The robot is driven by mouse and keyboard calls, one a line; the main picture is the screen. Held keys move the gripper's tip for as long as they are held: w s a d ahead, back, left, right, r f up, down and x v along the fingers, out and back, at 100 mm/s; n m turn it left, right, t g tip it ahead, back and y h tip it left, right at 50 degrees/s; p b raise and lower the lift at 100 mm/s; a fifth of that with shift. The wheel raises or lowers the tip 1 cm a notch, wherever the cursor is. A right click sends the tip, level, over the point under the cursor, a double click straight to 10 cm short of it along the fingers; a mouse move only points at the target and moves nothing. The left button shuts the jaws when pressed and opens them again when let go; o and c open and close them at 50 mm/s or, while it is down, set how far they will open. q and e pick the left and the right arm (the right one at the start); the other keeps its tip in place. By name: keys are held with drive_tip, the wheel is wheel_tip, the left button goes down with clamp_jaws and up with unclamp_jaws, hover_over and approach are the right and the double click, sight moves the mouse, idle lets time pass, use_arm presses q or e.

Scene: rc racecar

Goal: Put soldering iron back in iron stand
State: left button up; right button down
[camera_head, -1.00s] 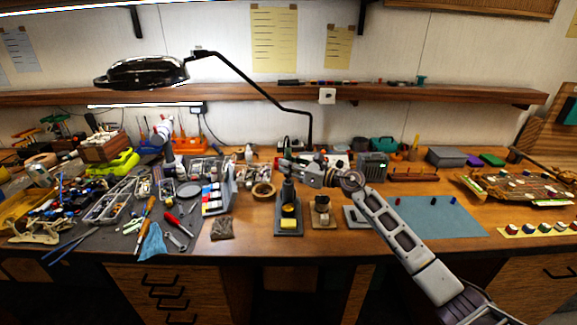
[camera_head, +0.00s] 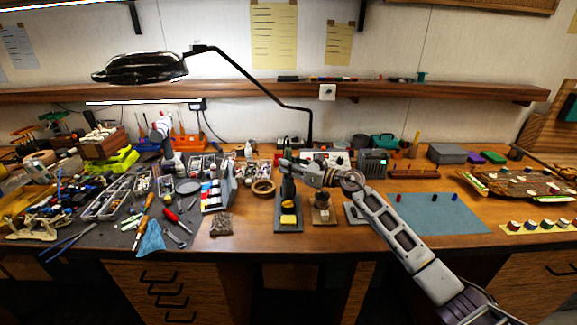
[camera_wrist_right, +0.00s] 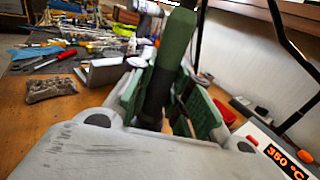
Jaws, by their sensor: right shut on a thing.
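My right gripper (camera_head: 284,166) reaches in from the lower right and is above the iron stand. In the right wrist view its green-padded fingers (camera_wrist_right: 165,104) are shut around the dark green handle of the soldering iron (camera_wrist_right: 177,38). The handle stands roughly upright, slightly tilted. The iron stand (camera_head: 279,226) has a grey base and a yellow sponge, near the front edge of the bench. A dark upright shape shows just under the gripper. I cannot tell whether the iron's tip is inside the holder. My left gripper is not in view.
A small wooden stand (camera_head: 324,217) is close right of the iron stand. A tape roll (camera_head: 263,187) and a brown pouch (camera_head: 221,224) lie to the left. A station with a 350 °C display (camera_wrist_right: 285,158) is near the gripper. The blue mat (camera_head: 440,220) is mostly clear.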

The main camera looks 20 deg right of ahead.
drive_tip(key=shift+f, duration=0.2)
idle(0.3)
drive_tip(key=c, duration=0.9)
unclamp_jaws()
drive_tip(key=shift+o, duration=0.2)
drive_tip(key=shift+s+d, duration=0.15)
drive_tip(key=s+d+r, duration=0.2)
drive_tip(key=s+d, duration=0.2)
drive_tip(key=s, duration=0.1)
drive_tip(key=shift+d+b, duration=0.25)
drive_tip(key=shift+b, duration=0.1)
idle(0.6)
drive_tip(key=shift+r, duration=0.1)
idle(1.0)
